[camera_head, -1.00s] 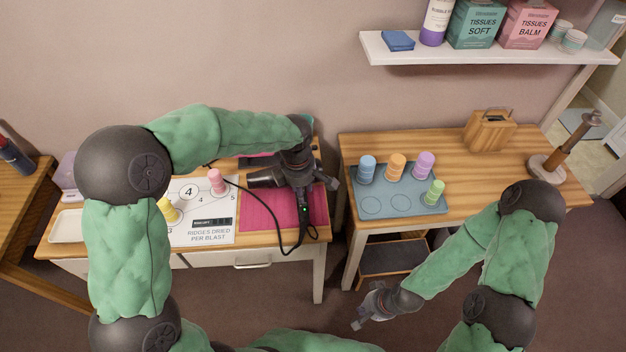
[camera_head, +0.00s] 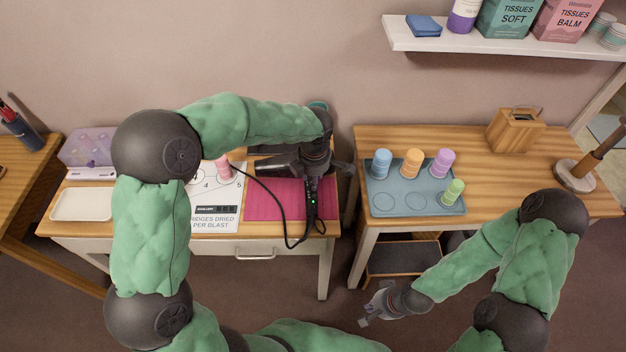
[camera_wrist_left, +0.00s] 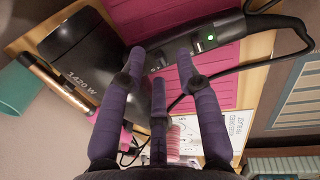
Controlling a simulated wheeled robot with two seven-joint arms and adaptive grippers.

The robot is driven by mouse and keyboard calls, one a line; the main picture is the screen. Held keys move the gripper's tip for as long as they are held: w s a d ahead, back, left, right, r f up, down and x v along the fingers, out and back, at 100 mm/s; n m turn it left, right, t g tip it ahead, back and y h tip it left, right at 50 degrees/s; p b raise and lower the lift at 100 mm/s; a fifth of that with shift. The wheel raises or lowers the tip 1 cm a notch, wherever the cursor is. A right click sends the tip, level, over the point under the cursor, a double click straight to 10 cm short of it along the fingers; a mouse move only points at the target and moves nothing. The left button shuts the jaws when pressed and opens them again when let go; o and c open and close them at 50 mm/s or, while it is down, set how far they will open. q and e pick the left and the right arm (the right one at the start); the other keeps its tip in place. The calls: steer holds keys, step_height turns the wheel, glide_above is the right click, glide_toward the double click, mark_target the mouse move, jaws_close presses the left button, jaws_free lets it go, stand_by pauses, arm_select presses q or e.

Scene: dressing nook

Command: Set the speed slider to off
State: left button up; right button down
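A black hair dryer (camera_head: 280,168) lies over the pink mat, its handle pointing toward the table's front. The left wrist view shows its barrel (camera_wrist_left: 78,50), marked 1420 W, and its handle (camera_wrist_left: 232,30) with a lit green light. Small controls show on the handle, but I cannot make out the slider's setting. My left gripper (camera_wrist_left: 160,55) has its purple fingers spread, tips at the handle near the controls; contact is unclear. In the head view its fingers are mostly hidden by the wrist. My right gripper (camera_head: 370,308) is open and empty, low in front of the right table.
The pink mat (camera_head: 262,208) lies beside a white printed sheet (camera_head: 213,221) with a pink ringed peg (camera_head: 224,170). A black cord loops over the table front. The right table has a blue-grey tray (camera_head: 415,203) with several coloured pegs.

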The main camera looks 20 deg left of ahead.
arm_select(q)
steer(key=shift+f, duration=0.6)
jaws_close()
steer(key=shift+w+a, duration=0.1)
steer(key=shift+w, duration=0.05)
steer(key=shift+w+a+r, duration=0.1)
steer(key=shift+w+a, duration=0.1)
steer(key=shift+w, duration=0.3)
steer(key=shift+w+a+r, duration=0.1)
steer(key=shift+w+a, duration=0.1)
steer(key=shift+w, duration=0.25)
